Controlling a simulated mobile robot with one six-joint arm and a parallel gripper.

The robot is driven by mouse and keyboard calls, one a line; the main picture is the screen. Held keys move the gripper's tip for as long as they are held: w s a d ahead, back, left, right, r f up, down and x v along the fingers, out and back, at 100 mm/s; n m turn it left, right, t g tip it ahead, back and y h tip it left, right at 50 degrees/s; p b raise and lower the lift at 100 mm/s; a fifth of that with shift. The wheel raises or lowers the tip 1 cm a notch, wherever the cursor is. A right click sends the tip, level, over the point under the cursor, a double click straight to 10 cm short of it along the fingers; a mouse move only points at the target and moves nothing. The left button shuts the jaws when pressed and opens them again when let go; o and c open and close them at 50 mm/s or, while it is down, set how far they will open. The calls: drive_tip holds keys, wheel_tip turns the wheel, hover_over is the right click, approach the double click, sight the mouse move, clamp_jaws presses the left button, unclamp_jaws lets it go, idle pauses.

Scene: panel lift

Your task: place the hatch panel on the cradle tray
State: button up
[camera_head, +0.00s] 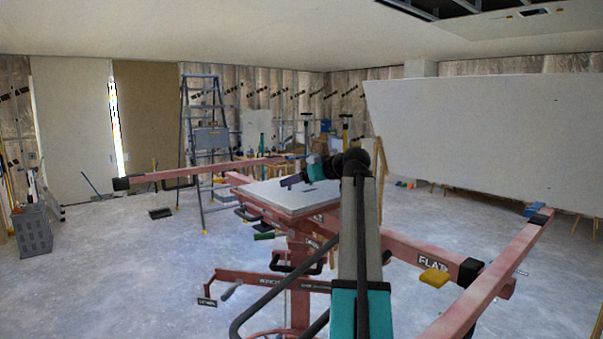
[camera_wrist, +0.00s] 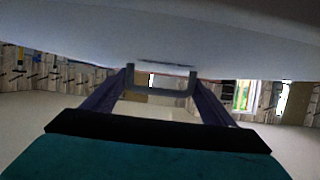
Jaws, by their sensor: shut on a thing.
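The hatch panel (camera_head: 275,193) is a pale, flat, square board. In the head view it lies about level on top of the red panel lift, at the middle of the frame. The cradle tray beneath it is mostly hidden, so I cannot tell whether the panel rests fully on it. My gripper (camera_head: 291,181) has purple fingers and reaches over the panel from the right, close to its top. In the wrist view my gripper (camera_wrist: 161,80) is shut on the panel's grey bar-like handle (camera_wrist: 160,94). A pale surface with a dark slot fills the upper part there.
Long red lift arms (camera_head: 210,169) spread left and right. A large white board (camera_head: 490,140) stands at the right. A stepladder (camera_head: 205,135) stands behind the lift, and a grey crate (camera_head: 33,231) at the left. The floor at front left is clear.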

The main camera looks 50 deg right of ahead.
sight(315, 192)
drive_tip(key=shift+r, duration=0.1)
drive_tip(key=o, duration=2)
drive_tip(key=shift+s, duration=0.15)
drive_tip(key=shift+b+v, duration=1.25)
drive_tip(key=shift+v, duration=2.4)
drive_tip(key=shift+a, duration=0.1)
